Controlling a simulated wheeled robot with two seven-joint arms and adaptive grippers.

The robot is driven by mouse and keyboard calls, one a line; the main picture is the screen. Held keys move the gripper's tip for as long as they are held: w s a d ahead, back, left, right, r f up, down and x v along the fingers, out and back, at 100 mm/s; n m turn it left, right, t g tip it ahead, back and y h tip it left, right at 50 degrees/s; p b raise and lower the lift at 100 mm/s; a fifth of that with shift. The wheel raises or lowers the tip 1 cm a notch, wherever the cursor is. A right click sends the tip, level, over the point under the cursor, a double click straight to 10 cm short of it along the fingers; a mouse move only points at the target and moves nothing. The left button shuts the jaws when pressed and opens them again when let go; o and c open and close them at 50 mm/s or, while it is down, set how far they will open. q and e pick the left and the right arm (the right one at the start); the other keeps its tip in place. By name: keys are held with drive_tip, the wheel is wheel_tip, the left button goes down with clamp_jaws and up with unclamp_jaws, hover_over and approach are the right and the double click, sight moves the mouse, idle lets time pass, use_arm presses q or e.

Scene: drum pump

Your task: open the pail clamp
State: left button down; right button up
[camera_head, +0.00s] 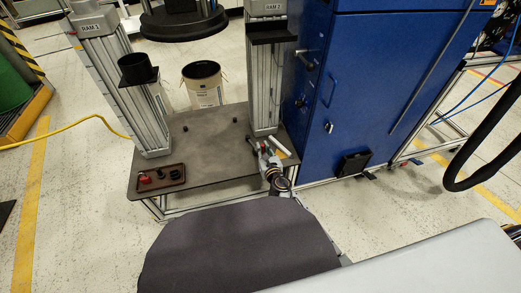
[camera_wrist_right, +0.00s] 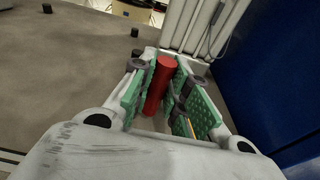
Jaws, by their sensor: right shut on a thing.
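My right gripper (camera_head: 268,152) is at the right rear of the grey platform (camera_head: 210,150), at the foot of the right column. In the right wrist view its green-padded fingers (camera_wrist_right: 172,90) are on both sides of a red cylindrical handle (camera_wrist_right: 160,82), and it is shut on this handle. The handle leans slightly. A small bit of red also shows at the gripper in the head view. The rest of the clamp is hidden by the gripper, so its state cannot be told. My left gripper is not in view.
Columns RAM 1 (camera_head: 108,70) and RAM 2 (camera_head: 264,80) stand at the platform's sides. A blue cabinet (camera_head: 350,80) is close on the right. A control box (camera_head: 160,179) sits front left. A pail (camera_head: 205,95) stands behind. The platform's middle is mostly bare, with two small dark knobs.

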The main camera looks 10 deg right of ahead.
drive_tip(key=shift+s+a, duration=0.1)
drive_tip(key=shift+a, duration=0.4)
idle(0.3)
drive_tip(key=o, duration=1.1)
drive_tip(key=shift+c, duration=0.2)
drive_tip(key=shift+d, duration=0.1)
drive_tip(key=shift+s, duration=0.15)
drive_tip(key=shift+s+d+r+p, duration=0.1)
drive_tip(key=shift+s+r+p, duration=0.1)
drive_tip(key=shift+s, duration=0.9)
drive_tip(key=shift+s+r+p, duration=0.15)
drive_tip(key=shift+s+r, duration=0.05)
drive_tip(key=shift+s, duration=0.85)
drive_tip(key=shift+s+r, duration=0.15)
drive_tip(key=shift+s, duration=0.95)
drive_tip(key=shift+s+r, duration=0.15)
drive_tip(key=shift+s, duration=0.9)
